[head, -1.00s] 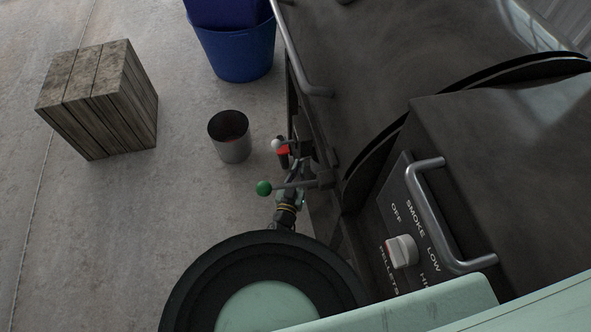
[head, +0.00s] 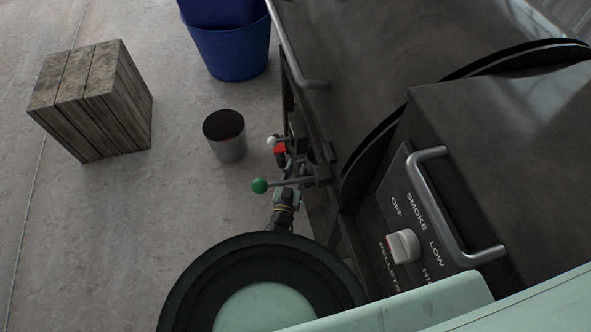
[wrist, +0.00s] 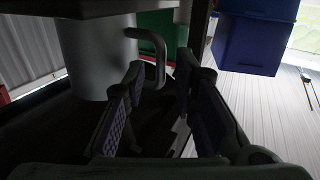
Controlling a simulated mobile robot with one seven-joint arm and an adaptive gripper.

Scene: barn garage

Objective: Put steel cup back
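The steel cup (wrist: 92,50) fills the upper left of the wrist view, a plain grey cylinder with a curved handle (wrist: 160,52) on its right side. My gripper (wrist: 160,66) is open in the wrist view. Its two fingers stand apart with the handle between or just beyond their tips, and I cannot tell whether they touch it. In the head view only part of my arm (head: 285,205) shows beside the grill. The fingers and the cup are not clear there.
A dark grill (head: 430,60) with a control panel fills the right. A metal bin (head: 226,137), a blue tub (head: 230,48) and a wooden crate (head: 92,98) stand on open concrete floor. Blue containers (wrist: 255,42) show in the wrist view.

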